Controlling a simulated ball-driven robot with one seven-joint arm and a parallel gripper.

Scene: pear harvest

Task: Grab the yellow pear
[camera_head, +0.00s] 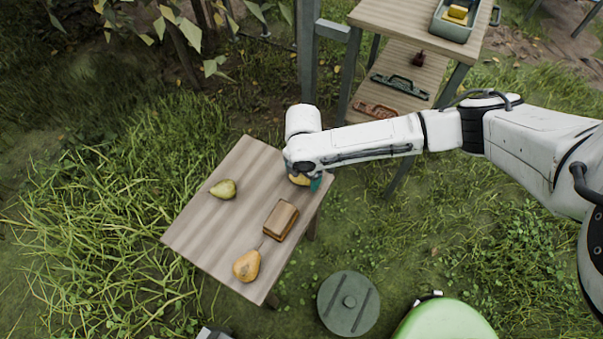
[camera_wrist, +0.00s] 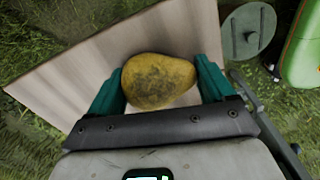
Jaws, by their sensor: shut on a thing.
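A yellow pear (camera_wrist: 158,80) with brown patches lies between the two teal fingers of my gripper (camera_wrist: 159,74) in the wrist view. The fingers are shut on its two sides. In the head view the same pear (camera_head: 299,180) shows only partly below my arm's end, over the far right corner of the small wooden table (camera_head: 200,228). I cannot tell whether it touches the tabletop. A second, yellow-orange pear (camera_head: 246,266) lies at the table's near edge. A greenish pear (camera_head: 224,189) lies toward the left side.
A brown block (camera_head: 281,219) sits on the table between the held pear and the near pear. A wooden workbench (camera_head: 405,18) with tool-like items and a bin (camera_head: 447,30) stands behind. A round green lid (camera_head: 349,302) is on the grass at front right.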

